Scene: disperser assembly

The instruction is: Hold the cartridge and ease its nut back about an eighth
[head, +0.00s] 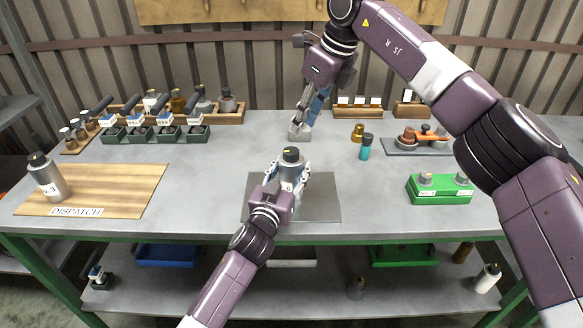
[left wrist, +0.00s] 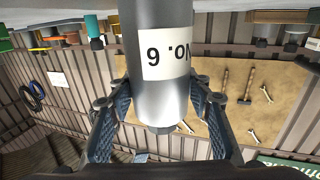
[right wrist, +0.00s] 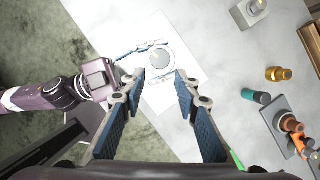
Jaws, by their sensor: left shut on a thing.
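The cartridge (head: 291,171) is a silver cylinder with a dark top, standing upright over the grey mat at the table's middle. In the left wrist view it appears inverted, labelled "No. 6" (left wrist: 166,55), with a small hex nut (left wrist: 161,129) at its top end. My left gripper (head: 290,180) is shut around the cartridge's body from the front. My right gripper (head: 304,118) points down behind and above the cartridge. In the right wrist view its fingers (right wrist: 160,78) are apart and empty, with the cartridge (right wrist: 160,53) beyond the tips. The nut's turn cannot be made out.
A small grey block (head: 299,133) stands behind the mat (head: 325,210). A brass piece (head: 357,133) and a teal bottle (head: 365,150) are right of it. A green holder (head: 425,197) is at right. A "No. 3" cylinder (head: 46,180) stands on the dispatch board (head: 110,185).

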